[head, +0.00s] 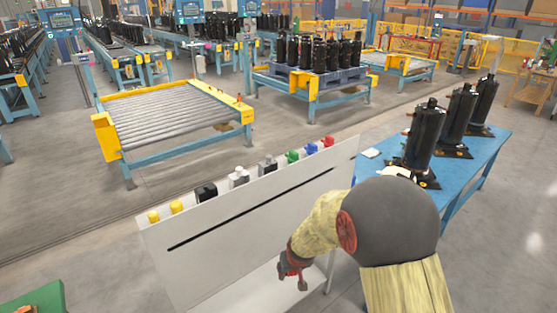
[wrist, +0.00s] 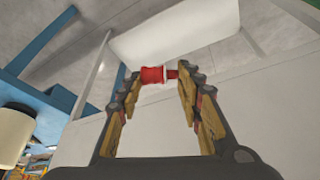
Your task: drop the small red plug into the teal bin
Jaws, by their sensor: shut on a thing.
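In the wrist view a small red plug (wrist: 153,76) sits between the fingertips of my gripper (wrist: 157,80), which is shut on it. In the head view my gripper (head: 293,276) hangs low in front of the white panel, near its lower right part; the held plug is hard to make out there. Another red plug (head: 328,141) stands at the right end of the panel's top edge. I cannot clearly identify the teal bin. A green surface (head: 38,299) shows at the head view's lower left corner, with something orange on it.
The white panel (head: 180,270) has a dark slot and a row of yellow, black, white, green and blue plugs along its top. A blue table (head: 394,151) with black compressors (head: 424,134) stands at right. Roller conveyors (head: 172,115) lie behind. Grey floor is clear at left.

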